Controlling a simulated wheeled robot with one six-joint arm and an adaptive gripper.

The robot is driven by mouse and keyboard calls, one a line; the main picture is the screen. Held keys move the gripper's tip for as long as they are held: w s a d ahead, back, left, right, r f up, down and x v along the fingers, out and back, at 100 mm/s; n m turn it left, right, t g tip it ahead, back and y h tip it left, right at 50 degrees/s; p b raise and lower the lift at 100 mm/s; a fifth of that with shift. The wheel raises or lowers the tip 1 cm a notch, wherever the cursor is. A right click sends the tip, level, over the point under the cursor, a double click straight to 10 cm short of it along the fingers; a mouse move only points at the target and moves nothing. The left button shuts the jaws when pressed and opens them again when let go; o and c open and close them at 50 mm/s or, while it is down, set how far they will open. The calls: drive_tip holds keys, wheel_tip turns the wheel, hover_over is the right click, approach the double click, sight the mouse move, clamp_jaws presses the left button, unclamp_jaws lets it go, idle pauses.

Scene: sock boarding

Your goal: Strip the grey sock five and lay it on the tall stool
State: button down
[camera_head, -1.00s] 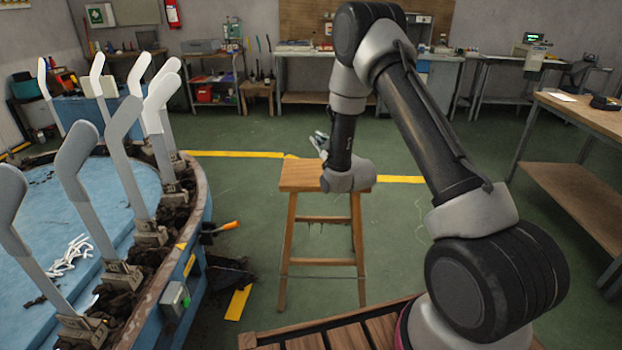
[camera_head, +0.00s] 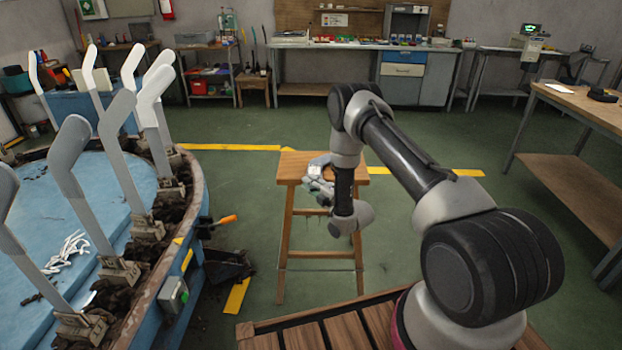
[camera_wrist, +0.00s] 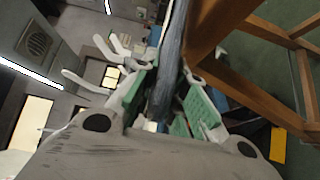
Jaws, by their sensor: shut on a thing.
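My gripper (camera_head: 318,182) is in front of the tall wooden stool (camera_head: 291,166), at about the height of its seat. In the wrist view its green-padded fingers (camera_wrist: 165,100) are shut on a limp grey-blue sock (camera_wrist: 171,55), which hangs away from the fingers beside a stool leg (camera_wrist: 215,25). In the head view the sock is mostly hidden by my gripper and arm. I cannot tell whether the sock touches the stool. The seat shows nothing lying on it.
A round blue carousel (camera_head: 190,235) with several upright grey and white foot-shaped forms (camera_head: 122,135) stands at the left. An orange-handled tool (camera_head: 228,219) sticks out from its rim. A workbench (camera_head: 575,100) is at the right. Green floor lies open around the stool.

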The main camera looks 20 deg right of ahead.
drive_tip(key=shift+f, duration=0.3)
drive_tip(key=c, duration=1)
unclamp_jaws()
drive_tip(key=shift+c, duration=0.2)
drive_tip(key=shift+f, duration=0.15)
drive_tip(key=shift+f, duration=0.35)
drive_tip(key=shift+f, duration=0.1)
drive_tip(key=v, duration=0.8)
